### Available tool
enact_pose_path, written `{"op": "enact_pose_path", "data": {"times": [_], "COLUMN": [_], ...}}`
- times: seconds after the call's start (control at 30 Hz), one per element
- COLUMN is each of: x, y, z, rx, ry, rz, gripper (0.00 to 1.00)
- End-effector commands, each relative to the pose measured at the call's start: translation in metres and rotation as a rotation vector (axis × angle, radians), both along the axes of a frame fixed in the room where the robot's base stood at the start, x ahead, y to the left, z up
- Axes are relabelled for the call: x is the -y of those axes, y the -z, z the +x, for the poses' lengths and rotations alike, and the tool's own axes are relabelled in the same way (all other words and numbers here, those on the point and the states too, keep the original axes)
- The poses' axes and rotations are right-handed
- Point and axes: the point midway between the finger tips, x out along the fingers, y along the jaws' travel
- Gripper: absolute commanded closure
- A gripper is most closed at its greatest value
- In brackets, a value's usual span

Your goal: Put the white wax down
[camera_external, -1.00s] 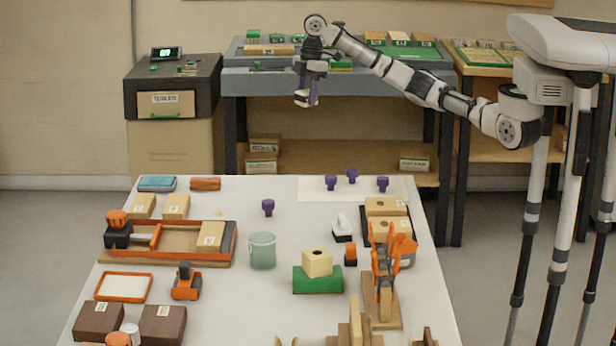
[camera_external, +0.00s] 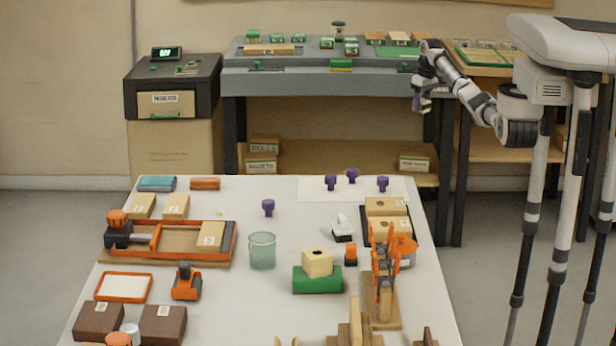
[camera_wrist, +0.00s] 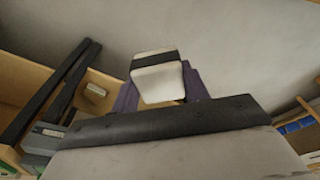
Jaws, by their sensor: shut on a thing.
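The white wax (camera_wrist: 158,82), a white block with a black band across it, is between the purple fingers of my gripper (camera_wrist: 160,92) in the wrist view. My gripper is shut on it. In the external view my gripper (camera_external: 421,102) hangs in front of the right end of the grey bench, above the floor gap behind the front table. The wax is too small or hidden to make out there.
The front table (camera_external: 300,215) is crowded: a green cup (camera_external: 262,251), a white-topped item (camera_external: 342,228), a green block (camera_external: 317,281) and orange clamps (camera_external: 384,265). A grey bench (camera_external: 330,82) and a dark cabinet (camera_external: 172,88) stand behind. A wooden bench (camera_external: 505,73) is at right.

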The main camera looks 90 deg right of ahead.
Motion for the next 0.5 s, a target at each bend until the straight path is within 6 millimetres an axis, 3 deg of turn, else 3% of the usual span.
{"op": "enact_pose_path", "data": {"times": [0.03,0.3,0.5], "x": [0.007,0.021,0.013], "y": [0.011,0.065,0.094], "z": [-0.031,-0.178,-0.254], "rx": [0.002,0.001,0.001], "ry": [0.066,0.397,0.566], "rz": [0.002,0.003,0.000], "gripper": [0.79,0.79,0.79]}}
